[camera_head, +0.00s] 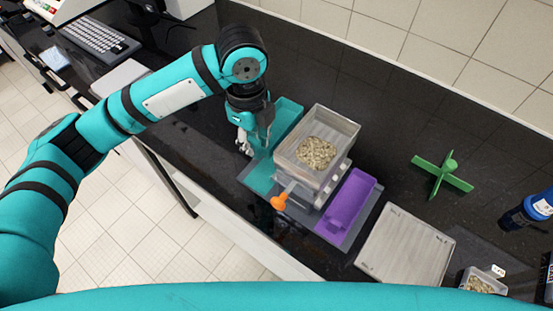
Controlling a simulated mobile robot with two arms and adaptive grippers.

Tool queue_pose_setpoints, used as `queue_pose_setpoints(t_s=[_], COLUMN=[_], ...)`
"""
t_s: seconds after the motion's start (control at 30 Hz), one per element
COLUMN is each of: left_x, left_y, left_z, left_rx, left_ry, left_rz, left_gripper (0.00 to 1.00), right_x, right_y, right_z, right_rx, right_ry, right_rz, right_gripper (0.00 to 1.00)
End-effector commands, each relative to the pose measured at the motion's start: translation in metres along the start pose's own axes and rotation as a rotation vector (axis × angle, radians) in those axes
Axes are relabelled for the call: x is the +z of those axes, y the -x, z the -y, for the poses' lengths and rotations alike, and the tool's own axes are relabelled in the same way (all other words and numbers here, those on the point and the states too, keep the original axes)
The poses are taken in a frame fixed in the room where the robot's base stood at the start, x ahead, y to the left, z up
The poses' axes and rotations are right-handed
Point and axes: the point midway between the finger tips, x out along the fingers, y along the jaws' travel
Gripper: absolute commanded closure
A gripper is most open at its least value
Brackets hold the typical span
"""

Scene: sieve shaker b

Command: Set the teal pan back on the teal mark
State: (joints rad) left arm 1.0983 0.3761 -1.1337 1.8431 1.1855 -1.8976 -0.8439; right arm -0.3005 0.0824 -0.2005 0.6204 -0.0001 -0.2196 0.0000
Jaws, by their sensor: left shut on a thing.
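The teal pan (287,118) is a long teal piece at the left side of the sieve shaker (318,160). My left gripper (254,143) points down and is shut on the pan near its left edge, partly covering it. A teal area (259,178), apparently the teal mark, shows below the gripper, on the shaker's grey base plate. I cannot tell whether the pan touches the surface. My right gripper is out of view.
The shaker's top tray holds beige grains (316,153). An orange knob (279,201) sticks out in front. A purple pan (345,204) lies right of the shaker. Further right are a grey tray (405,245), a green cross-shaped piece (442,175) and a small box of grains (482,284).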

Motion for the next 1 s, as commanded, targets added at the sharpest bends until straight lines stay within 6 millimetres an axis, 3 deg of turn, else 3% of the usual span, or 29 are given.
queue_pose_setpoints(t_s=[0.13,0.4,0.8,1.0], left_x=[-0.002,-0.002,-0.002,-0.002], left_y=[-0.008,-0.054,-0.096,-0.1], left_z=[0.002,0.002,0.001,0.001], left_rx=[0.004,0.002,0.003,-0.001], left_ry=[-0.051,-0.055,-0.054,-0.055], left_rz=[0.002,0.002,0.002,0.003], left_gripper=[1.0,1.0,1.0,1.0], right_x=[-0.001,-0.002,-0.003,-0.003], right_y=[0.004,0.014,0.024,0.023], right_z=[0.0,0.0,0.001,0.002], right_rx=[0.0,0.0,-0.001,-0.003], right_ry=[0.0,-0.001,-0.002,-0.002], right_rz=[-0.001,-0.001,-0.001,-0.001], right_gripper=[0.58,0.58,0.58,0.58])
